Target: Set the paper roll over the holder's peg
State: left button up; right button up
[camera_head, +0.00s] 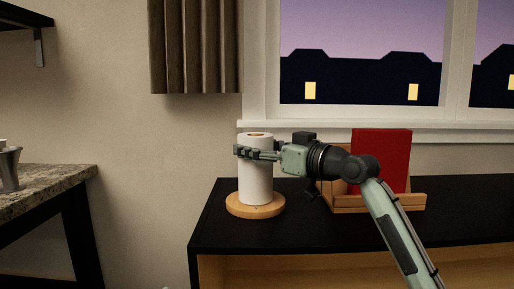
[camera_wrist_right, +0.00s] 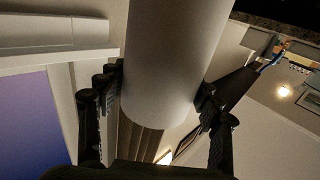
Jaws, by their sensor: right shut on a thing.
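The white paper roll (camera_head: 257,183) stands upright over the round wooden base of the holder (camera_head: 256,210) on the black cabinet top. Its lower end looks at or just above the base; I cannot tell whether they touch. The peg is hidden, apart from a brown spot in the roll's top opening. My right gripper (camera_head: 246,152) is shut around the upper part of the roll, coming from the right. In the right wrist view the roll (camera_wrist_right: 172,65) sits between the two fingers (camera_wrist_right: 158,105). My left gripper is not in view.
A red book (camera_head: 381,160) stands in a wooden rack (camera_head: 375,205) right of the roll, behind my right arm. The black cabinet top (camera_head: 310,225) is clear in front. A stone-topped counter (camera_head: 50,185) with a metal cup (camera_head: 9,170) stands at left. The window sill (camera_head: 345,133) is behind.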

dwell(0.3)
jog(key=o, duration=1.3)
jog(key=shift+c, duration=0.2)
jog(key=shift+s+d, duration=0.1)
